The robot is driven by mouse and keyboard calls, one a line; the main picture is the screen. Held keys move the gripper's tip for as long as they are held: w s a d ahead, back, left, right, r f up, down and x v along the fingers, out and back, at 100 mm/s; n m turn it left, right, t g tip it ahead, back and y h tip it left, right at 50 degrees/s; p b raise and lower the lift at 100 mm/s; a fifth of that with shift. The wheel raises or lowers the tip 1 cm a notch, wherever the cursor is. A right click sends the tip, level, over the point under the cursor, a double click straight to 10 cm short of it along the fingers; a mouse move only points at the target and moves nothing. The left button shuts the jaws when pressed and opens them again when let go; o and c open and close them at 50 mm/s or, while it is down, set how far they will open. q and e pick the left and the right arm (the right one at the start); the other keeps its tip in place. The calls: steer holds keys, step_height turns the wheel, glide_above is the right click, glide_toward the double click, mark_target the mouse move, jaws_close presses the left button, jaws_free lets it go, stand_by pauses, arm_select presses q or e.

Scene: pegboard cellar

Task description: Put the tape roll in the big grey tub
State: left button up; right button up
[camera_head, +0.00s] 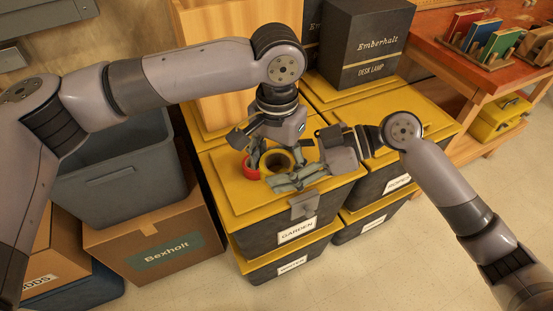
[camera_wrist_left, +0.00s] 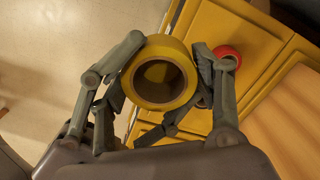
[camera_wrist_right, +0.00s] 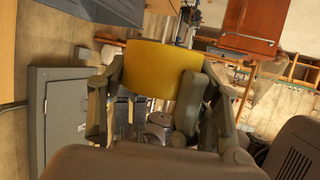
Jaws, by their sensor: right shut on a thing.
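The yellow tape roll (camera_head: 277,160) is above the yellow lid of a storage box, between my two grippers. In the left wrist view the roll (camera_wrist_left: 141,88) shows its round opening; in the right wrist view it shows its curved side (camera_wrist_right: 162,68). My right gripper (camera_head: 287,172) is shut on the roll from the right. My left gripper (camera_head: 272,147) comes down over it, its fingers on either side, apparently open; contact is unclear. The big grey tub (camera_head: 120,183) stands open at the left on a cardboard box, partly hidden by my left arm.
A red ring (camera_head: 250,168) lies on the lid just left of the roll. Stacked dark boxes with yellow lids (camera_head: 290,232) fill the middle. A desk lamp box (camera_head: 365,45) stands behind. Floor is clear at the front right.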

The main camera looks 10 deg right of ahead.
arm_select(q)
steer(key=shift+w+a, duration=0.2)
steer(key=shift+a, duration=0.05)
steer(key=c, duration=0.5)
steer(key=shift+c, duration=0.7)
arm_select(e)
steer(key=o, duration=0.8)
arm_select(q)
steer(key=shift+s+d, duration=0.1)
arm_select(e)
steer(key=o, duration=0.5)
steer(key=shift+c, duration=0.2)
